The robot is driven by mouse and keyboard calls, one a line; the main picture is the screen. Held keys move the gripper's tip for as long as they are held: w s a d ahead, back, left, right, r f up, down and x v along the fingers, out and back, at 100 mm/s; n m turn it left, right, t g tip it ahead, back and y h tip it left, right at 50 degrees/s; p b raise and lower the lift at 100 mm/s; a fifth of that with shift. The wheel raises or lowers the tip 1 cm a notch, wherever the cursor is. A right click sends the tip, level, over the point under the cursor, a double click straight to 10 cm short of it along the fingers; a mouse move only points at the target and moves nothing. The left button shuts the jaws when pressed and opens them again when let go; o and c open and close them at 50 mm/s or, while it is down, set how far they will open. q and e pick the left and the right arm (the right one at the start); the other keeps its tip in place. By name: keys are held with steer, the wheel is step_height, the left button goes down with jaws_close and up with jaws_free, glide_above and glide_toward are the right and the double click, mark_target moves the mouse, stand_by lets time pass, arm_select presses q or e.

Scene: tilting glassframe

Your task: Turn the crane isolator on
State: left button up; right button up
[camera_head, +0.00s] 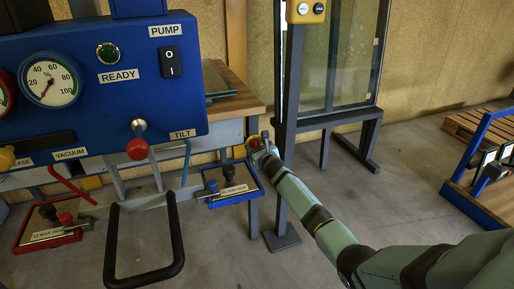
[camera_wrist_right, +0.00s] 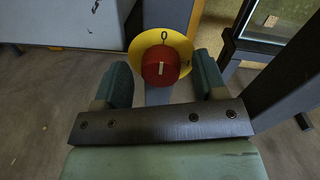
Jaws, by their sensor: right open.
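The crane isolator is a round red knob (camera_wrist_right: 161,66) on a yellow disc (camera_wrist_right: 136,50), in the upper middle of the right wrist view. An O mark shows on the disc above the knob, and a short, roughly upright white mark shows on the knob. In the head view the isolator (camera_head: 254,142) is small, on a post right of the blue panel, partly hidden by my gripper. My right gripper (camera_wrist_right: 161,76) is open, one finger on each side of the knob, with visible gaps; I cannot tell how deep the fingers reach. My left gripper is not in view.
The blue control panel (camera_head: 200,80) with gauge, PUMP switch and red-knobbed TILT lever fills the left. A dark frame (camera_head: 288,100) with glass stands behind my right arm; a pallet (camera_head: 470,122) lies far right.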

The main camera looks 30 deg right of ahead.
steer(key=c, duration=0.9)
